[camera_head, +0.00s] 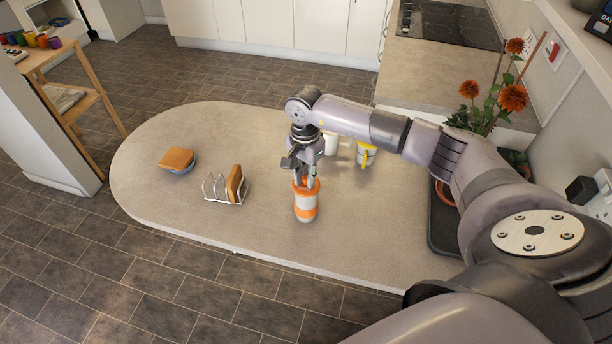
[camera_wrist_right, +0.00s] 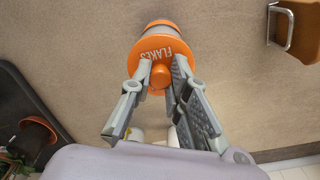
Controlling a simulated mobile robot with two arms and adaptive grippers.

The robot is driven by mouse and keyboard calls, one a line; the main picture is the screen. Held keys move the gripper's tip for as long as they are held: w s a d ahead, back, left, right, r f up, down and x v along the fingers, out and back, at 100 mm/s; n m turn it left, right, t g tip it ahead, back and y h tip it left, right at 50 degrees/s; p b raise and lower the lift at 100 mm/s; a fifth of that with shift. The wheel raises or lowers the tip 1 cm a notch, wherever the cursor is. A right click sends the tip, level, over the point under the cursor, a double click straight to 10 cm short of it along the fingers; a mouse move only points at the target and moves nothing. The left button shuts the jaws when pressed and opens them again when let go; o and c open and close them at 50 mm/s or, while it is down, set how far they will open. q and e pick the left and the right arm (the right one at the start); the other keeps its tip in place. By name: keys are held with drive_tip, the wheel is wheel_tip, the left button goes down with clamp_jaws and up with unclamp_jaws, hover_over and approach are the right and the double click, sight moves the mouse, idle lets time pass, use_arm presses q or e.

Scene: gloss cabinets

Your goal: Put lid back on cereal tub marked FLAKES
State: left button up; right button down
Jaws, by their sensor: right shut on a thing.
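The cereal tub (camera_head: 304,201) is white with orange bands and stands upright on the counter. In the wrist view the orange lid (camera_wrist_right: 150,53) carries the word FLAKES and has a round knob. The lid lies over the tub's top, with part of the tub (camera_wrist_right: 160,27) showing beyond it. My right gripper (camera_head: 306,181) comes down from above and is shut on the lid's knob; its fingers (camera_wrist_right: 160,75) flank the knob in the wrist view. I cannot tell whether the lid is fully seated or slightly above the rim. My left gripper is not in view.
A plant and a dark tray (camera_head: 438,240) are at right.

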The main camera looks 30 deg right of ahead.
drive_tip(key=shift+f+b, duration=0.2)
drive_tip(key=shift+b, duration=0.7)
idle(1.4)
drive_tip(key=c, duration=1.4)
unclamp_jaws()
drive_tip(key=shift+c, duration=0.2)
drive_tip(key=shift+o, duration=0.2)
drive_tip(key=o, duration=0.4)
drive_tip(key=shift+o, duration=0.2)
drive_tip(key=shift+r, duration=0.15)
drive_tip(key=shift+r+p, duration=1.8)
drive_tip(key=shift+r, duration=1.6)
